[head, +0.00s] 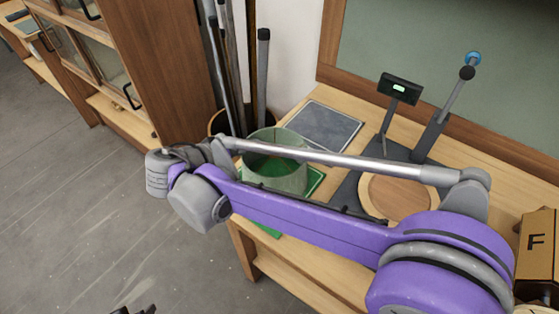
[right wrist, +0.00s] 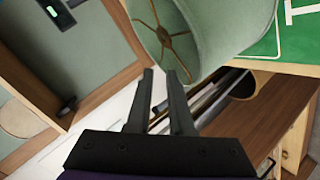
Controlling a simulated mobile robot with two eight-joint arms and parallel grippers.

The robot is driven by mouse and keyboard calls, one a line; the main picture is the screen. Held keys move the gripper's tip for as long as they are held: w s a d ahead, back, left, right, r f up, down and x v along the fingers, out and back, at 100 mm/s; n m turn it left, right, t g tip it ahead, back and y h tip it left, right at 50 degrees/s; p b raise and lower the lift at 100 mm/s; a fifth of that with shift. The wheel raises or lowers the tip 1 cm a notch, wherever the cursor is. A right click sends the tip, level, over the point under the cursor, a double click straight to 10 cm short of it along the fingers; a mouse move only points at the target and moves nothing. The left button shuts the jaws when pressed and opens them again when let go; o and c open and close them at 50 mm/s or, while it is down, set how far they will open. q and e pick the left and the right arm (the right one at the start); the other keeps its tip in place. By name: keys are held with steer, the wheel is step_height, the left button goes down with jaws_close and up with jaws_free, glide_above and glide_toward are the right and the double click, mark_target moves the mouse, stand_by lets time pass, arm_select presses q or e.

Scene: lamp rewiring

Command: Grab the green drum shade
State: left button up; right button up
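The pale green drum shade (head: 285,178) stands on a green mat (head: 315,182) near the left end of the table, partly hidden by my right arm. In the right wrist view the shade (right wrist: 225,38) fills the upper middle, its open end with brass spokes facing the camera. My right gripper (right wrist: 160,73) has its two fingers apart with nothing held between them. Its right fingertip is close to the shade's rim; I cannot tell if they touch. In the head view my right gripper is hidden. A dark tip of my left gripper (head: 136,310) shows at the bottom edge.
A grey square pad (head: 325,125) lies behind the shade. A stand with a small display (head: 399,88) and a round wooden disc (head: 395,195) are to the right. A box marked F (head: 537,245) is far right. Poles (head: 262,75) stand behind; a cabinet is left.

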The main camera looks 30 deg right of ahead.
steer(key=x, duration=0.9)
steer(key=shift+w+d, duration=0.25)
steer(key=shift+w, duration=0.25)
jaws_close()
stand_by(0.9)
